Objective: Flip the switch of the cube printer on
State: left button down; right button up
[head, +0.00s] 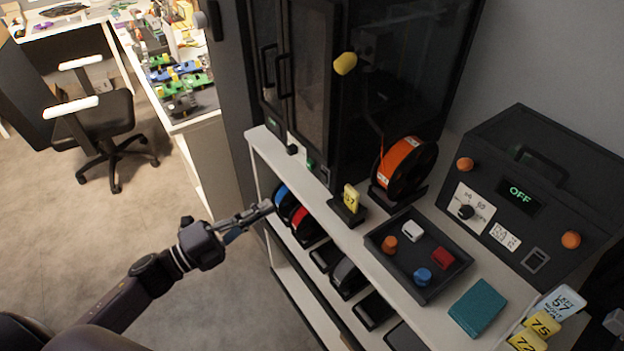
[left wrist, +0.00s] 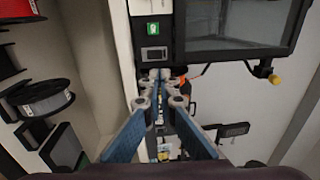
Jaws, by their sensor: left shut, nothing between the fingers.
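A tall black glass-doored printer cabinet (head: 370,75) stands on the shelf top. A green label (head: 309,163) and a small dark rocker switch (head: 325,172) are low on its front. The label (left wrist: 153,29) and switch (left wrist: 155,54) also show in the left wrist view. I cannot tell the switch's position. A second cabinet front (head: 265,55) with a green label stands to the left. My left gripper (head: 266,207) is shut and empty, in front of the shelf and apart from the switch. In the left wrist view its fingertips (left wrist: 160,75) appear just below the switch.
A yellow tag stand (head: 351,198), an orange spool (head: 402,168), a black tray (head: 384,257) of small parts and a teal box (head: 477,307) are on the shelf top. A black box (head: 540,180) displays OFF. Spools fill the lower shelf.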

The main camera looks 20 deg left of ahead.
aim_at(322, 173)
pick_arm(q)
jog(key=p+x, duration=0.3)
jog(key=x, duration=0.9)
jog(key=shift+w+r+p, duration=0.1)
jog(key=shift+p, duration=0.2)
jog(key=shift+w+d, duration=0.35)
jog(key=shift+w, duration=0.05)
jog(key=shift+w+d+r, duration=0.1)
jog(key=shift+w+d, duration=0.05)
jog(key=shift+w, duration=0.05)
